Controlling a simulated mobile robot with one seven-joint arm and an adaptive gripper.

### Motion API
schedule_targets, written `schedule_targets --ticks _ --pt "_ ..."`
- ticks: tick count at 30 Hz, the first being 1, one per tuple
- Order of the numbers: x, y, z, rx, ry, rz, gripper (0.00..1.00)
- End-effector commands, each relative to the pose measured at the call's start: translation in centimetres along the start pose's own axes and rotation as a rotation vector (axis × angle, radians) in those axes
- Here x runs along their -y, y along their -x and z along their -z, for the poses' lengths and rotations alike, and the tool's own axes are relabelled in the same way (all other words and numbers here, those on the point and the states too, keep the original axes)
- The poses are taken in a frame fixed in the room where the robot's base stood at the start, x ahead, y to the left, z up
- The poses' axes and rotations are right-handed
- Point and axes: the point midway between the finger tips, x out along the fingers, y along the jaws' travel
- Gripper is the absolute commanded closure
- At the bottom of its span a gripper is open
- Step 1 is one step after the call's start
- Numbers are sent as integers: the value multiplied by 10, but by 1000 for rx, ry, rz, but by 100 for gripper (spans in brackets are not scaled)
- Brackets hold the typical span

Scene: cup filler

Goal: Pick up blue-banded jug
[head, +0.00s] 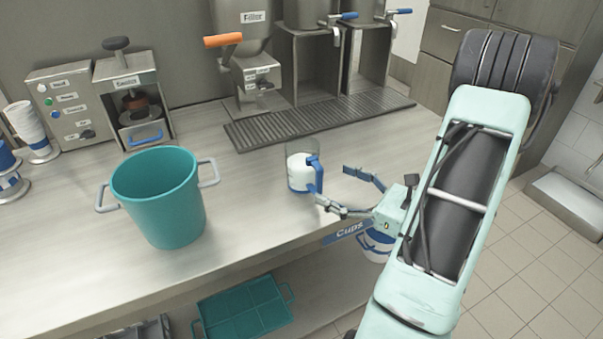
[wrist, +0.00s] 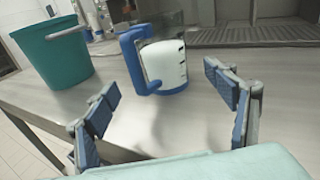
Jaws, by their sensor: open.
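The blue-banded jug (head: 301,171) stands upright on the steel counter, right of the teal bucket. It has a clear upper part, white contents or body, a blue base band and a blue handle. In the wrist view the jug (wrist: 168,68) stands ahead of the fingers, its blue handle on the left side. My gripper (head: 345,190) is open and empty, just right of the jug in the head view. In the wrist view its two blue-padded fingers (wrist: 168,105) are spread wide, with bare counter between them. The jug is apart from both fingers.
A teal bucket (head: 160,200) with two handles stands on the counter (head: 255,215) to the left. A drip grate (head: 310,122) and the filler (head: 245,60) are behind the jug. A sealing machine (head: 132,95) and stacked cups (head: 30,128) stand back left. The counter's front edge is close.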

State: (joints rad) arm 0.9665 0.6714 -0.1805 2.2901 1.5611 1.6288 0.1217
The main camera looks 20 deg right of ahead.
Motion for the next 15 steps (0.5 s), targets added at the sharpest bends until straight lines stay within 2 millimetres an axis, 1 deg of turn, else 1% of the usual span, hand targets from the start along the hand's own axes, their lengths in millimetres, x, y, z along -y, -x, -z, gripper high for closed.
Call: schedule_targets --ticks 1,5,8,12,15 --pt "3 2 9 23 -30 23 22" --pt "8 1 10 55 -63 51 22" --pt "9 -10 9 59 -67 52 22" --pt "9 -34 7 58 -66 50 22" --pt "10 -46 7 57 -66 51 22"
